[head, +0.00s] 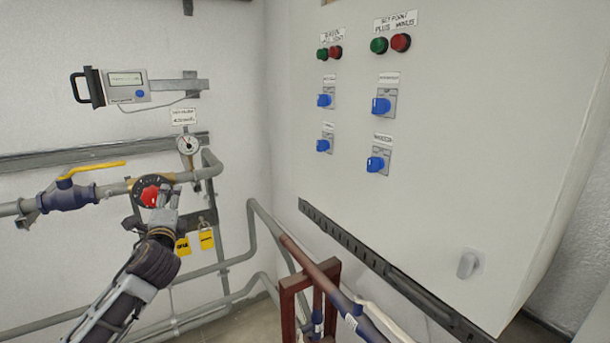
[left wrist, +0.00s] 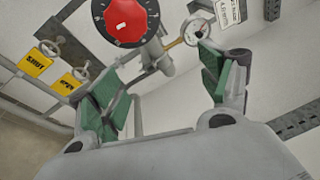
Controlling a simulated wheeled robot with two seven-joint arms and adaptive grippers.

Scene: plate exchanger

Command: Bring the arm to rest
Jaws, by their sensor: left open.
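My left arm reaches up from the lower left in the head view. Its gripper (head: 163,203) is close in front of the red knob (head: 150,196) on the wall pipe and partly overlaps it in the picture. In the left wrist view the gripper (left wrist: 160,78) is open, with green pads apart and nothing between them. The red knob (left wrist: 125,18), on a black dial, shows beyond the fingers at the top and looks clear of them. My right gripper is not in view.
A blue valve with a yellow lever (head: 68,193), a pressure gauge (head: 188,145) and yellow tags (head: 206,239) are near the arm. A large pale cabinet (head: 450,170) with blue switches stands to the right. A dark red frame (head: 289,300) and pipes stand below it.

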